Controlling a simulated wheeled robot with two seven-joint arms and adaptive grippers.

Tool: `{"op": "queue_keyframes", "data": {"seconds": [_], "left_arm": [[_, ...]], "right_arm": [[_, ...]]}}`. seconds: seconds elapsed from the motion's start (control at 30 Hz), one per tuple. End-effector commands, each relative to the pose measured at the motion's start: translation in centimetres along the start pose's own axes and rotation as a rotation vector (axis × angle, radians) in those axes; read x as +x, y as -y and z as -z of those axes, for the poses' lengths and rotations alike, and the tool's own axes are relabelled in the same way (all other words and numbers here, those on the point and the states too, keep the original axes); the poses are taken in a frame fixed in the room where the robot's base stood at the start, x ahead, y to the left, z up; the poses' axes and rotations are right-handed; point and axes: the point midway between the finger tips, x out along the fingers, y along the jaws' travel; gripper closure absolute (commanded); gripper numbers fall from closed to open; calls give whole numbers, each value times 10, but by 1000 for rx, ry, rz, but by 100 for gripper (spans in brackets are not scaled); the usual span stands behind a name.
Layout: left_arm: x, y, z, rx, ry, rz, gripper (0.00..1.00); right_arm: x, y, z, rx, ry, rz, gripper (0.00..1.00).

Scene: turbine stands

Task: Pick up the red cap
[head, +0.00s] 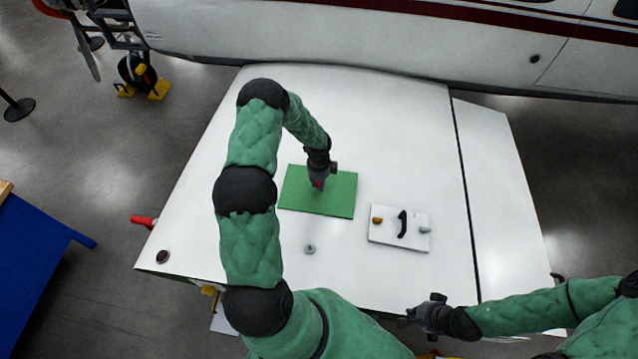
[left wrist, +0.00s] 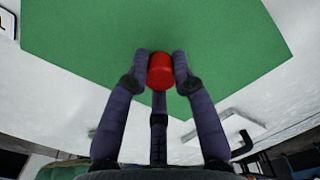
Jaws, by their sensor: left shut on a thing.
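The red cap (left wrist: 160,71) is between the fingertips of my left gripper (left wrist: 160,76) in the left wrist view. The gripper is shut on it, with fingers on both sides. In the head view a small part of the red cap (head: 318,184) shows below my left gripper (head: 319,180), over the green mat (head: 338,202). I cannot tell whether the cap touches the mat. My right gripper (head: 422,313) is near the front edge of the wing, away from the cap; its finger opening is too small to tell.
The mat lies on a white aircraft wing (head: 390,120). A white plate (head: 385,238) with a black handle and small fittings lies right of the mat. A small grey fitting (head: 310,249) stands in front of it. A blue table (head: 35,265) is at the left.

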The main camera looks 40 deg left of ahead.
Motion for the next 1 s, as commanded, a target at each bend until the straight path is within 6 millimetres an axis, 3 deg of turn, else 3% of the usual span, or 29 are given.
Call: {"op": "queue_keyframes", "data": {"seconds": [0.07, 0.33, 0.5, 0.7, 1.0], "left_arm": [[-18, -3, -1, 0, 1, 1, 90], [-78, -51, -10, -3, 1, 2, 90], [-87, -88, -16, -3, 1, 1, 90], [-100, -119, -21, -3, 1, 1, 90], [-107, -138, -24, -1, 0, 0, 90]], "right_arm": [[-12, 4, 0, 0, 0, 0, 100], [-45, 16, -2, 0, 0, 0, 100], [-42, 15, -2, 0, 0, 0, 100], [-45, 16, -2, 0, 0, 0, 100], [-46, 16, -2, 0, 0, 0, 100]]}}
